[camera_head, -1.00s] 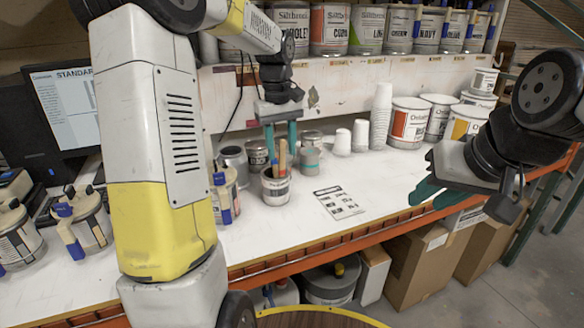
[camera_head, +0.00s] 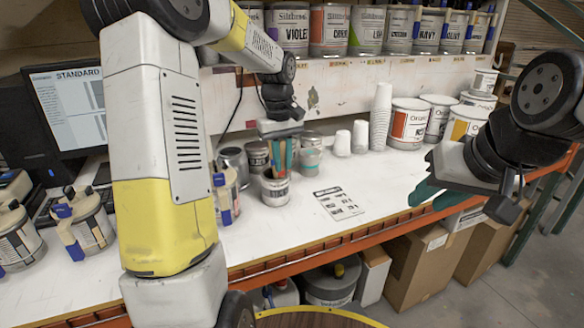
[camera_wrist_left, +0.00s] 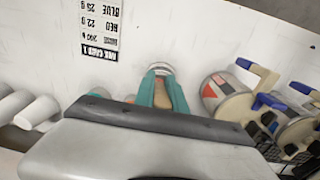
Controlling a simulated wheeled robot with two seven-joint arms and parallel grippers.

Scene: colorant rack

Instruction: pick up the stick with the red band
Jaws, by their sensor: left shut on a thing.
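My left gripper (camera_head: 282,154) points down over a small white can (camera_head: 275,191) on the table and is shut on a stick (camera_head: 282,156), a brownish strip between its teal fingers. In the left wrist view the stick (camera_wrist_left: 162,97) shows between the fingers, with the can's rim (camera_wrist_left: 160,68) beyond. I cannot make out a red band. The stick's lower end is hidden, so I cannot tell whether it is still inside the can. My right gripper (camera_head: 432,193) is empty over the table's right front, its teal fingers apart.
A printed card (camera_head: 338,203) lies right of the can. Stacked white cups (camera_head: 381,115) and paint cans (camera_head: 408,122) stand further right. The table's front middle is clear.

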